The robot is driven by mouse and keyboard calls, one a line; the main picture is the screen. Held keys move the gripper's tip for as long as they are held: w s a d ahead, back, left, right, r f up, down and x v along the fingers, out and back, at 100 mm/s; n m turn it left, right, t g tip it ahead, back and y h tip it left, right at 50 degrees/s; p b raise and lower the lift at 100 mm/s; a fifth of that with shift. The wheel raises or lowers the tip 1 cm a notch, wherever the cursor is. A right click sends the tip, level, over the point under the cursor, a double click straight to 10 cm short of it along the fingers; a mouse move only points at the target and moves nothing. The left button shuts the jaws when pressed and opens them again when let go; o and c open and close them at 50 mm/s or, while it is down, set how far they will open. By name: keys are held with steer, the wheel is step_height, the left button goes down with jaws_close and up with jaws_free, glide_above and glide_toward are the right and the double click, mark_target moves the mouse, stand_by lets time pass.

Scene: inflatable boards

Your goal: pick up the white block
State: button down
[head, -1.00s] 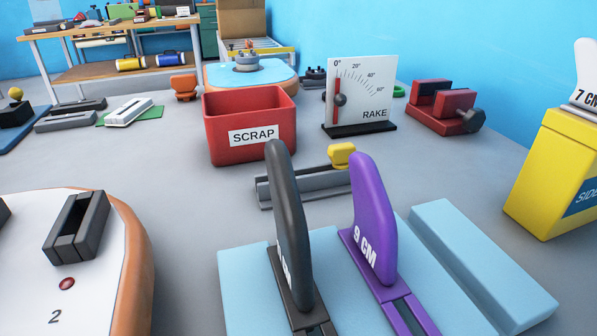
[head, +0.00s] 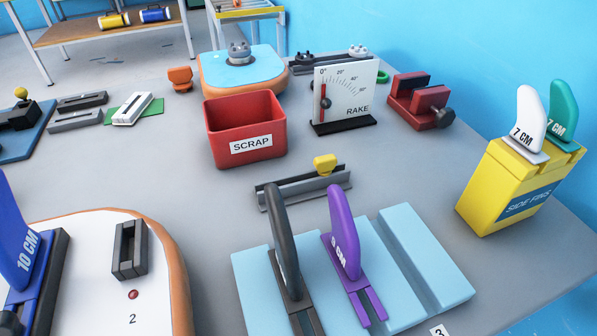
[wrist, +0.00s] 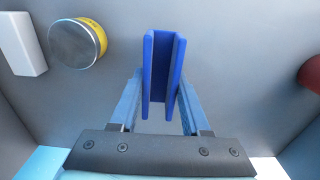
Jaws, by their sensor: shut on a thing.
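In the head view a white block (head: 132,109) with a long groove along its top lies on a green mat (head: 152,112), left of the red scrap bin. In the wrist view a plain white block (wrist: 25,42) shows at the upper left edge, partly cut off. I cannot tell whether these are the same block. My gripper (wrist: 160,88) shows only in the wrist view. Its two pale blue fingers are shut on a dark blue channel-shaped piece (wrist: 160,65), which stands out beyond the fingertips. The white block in that view is apart from the fingers.
A round silver-faced yellow thing (wrist: 78,43) is beside the white block; a dark red thing (wrist: 312,75) is at right.

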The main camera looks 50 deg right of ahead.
steer(key=shift+s+a, duration=0.25)
steer(key=shift+s, duration=0.1)
step_height(320, 180, down, 4)
steer(key=b, duration=0.4)
steer(key=shift+s+a+r, duration=0.1)
steer(key=shift+s, duration=0.05)
steer(key=shift+r, duration=0.15)
steer(key=shift+c, duration=1.8)
jaws_free()
